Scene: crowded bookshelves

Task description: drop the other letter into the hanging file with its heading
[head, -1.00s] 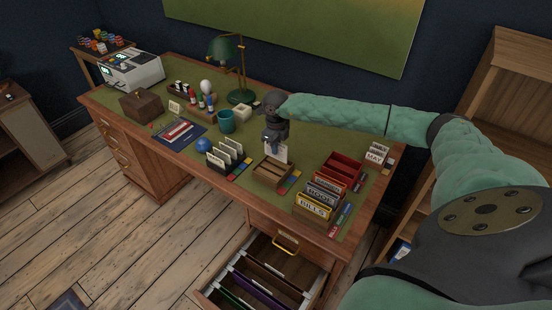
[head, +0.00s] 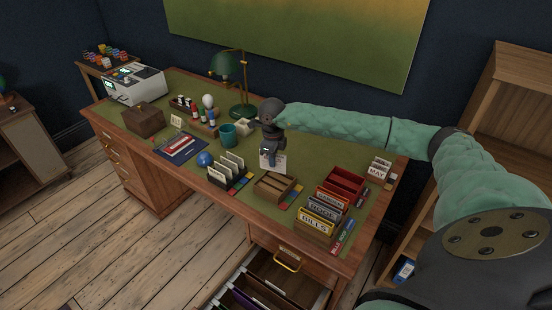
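My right gripper (head: 270,157) is over the middle of the desk, pointing down, and appears shut on a white letter (head: 279,165). The letter hangs upright just behind and above a small wooden tray (head: 276,187); the print on it is too small to read. The open desk drawer (head: 288,271) at the bottom holds several hanging files (head: 262,295), dark red, purple and green, partly cut off by the frame; their headings cannot be read. My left gripper is not in view.
A green lamp (head: 241,109) stands behind.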

